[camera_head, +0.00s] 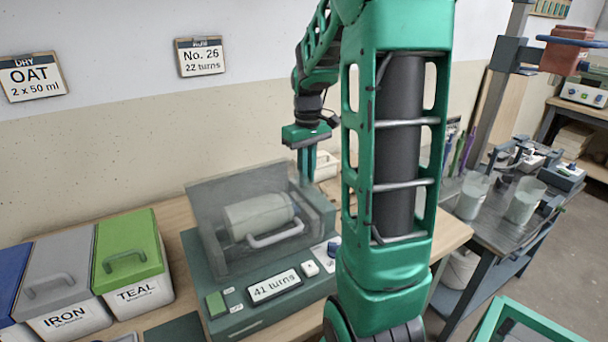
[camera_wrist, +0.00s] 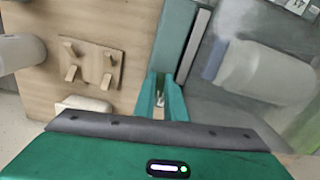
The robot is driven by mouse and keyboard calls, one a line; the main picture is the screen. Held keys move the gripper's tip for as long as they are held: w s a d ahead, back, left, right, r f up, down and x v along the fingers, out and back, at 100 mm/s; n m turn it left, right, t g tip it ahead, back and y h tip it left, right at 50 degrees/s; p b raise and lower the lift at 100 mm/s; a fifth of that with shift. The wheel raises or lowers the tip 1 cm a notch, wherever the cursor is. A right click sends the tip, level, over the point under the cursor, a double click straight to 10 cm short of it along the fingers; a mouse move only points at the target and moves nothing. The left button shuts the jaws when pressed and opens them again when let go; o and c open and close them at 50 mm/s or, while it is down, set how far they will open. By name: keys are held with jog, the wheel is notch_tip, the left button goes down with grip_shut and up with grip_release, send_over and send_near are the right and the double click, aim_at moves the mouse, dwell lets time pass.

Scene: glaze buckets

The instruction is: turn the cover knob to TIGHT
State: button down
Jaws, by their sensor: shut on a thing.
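The mill (camera_head: 215,245) is a dark green machine with a clear, smoky cover (camera_head: 208,215), which looks closed. A pale jar (camera_head: 258,215) lies on its side under the cover; the jar also shows in the wrist view (camera_wrist: 265,72). My gripper (camera_head: 307,178) points down at the mill's right side. In the wrist view my gripper (camera_wrist: 161,100) is shut on a small pale part at the mill's edge, which I take to be the cover knob (camera_wrist: 160,100). The fingers hide most of it, and its mark cannot be read.
The mill's front has a display (camera_head: 274,286) reading 41 turns, a green button (camera_head: 216,304) and a blue knob (camera_head: 333,248). Lidded bins (camera_head: 130,262) stand left. A wooden peg board (camera_wrist: 92,64) lies on the bench. A side table (camera_head: 490,222) with clear beakers stands right.

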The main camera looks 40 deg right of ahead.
jog(key=c, duration=2.1)
grip_release()
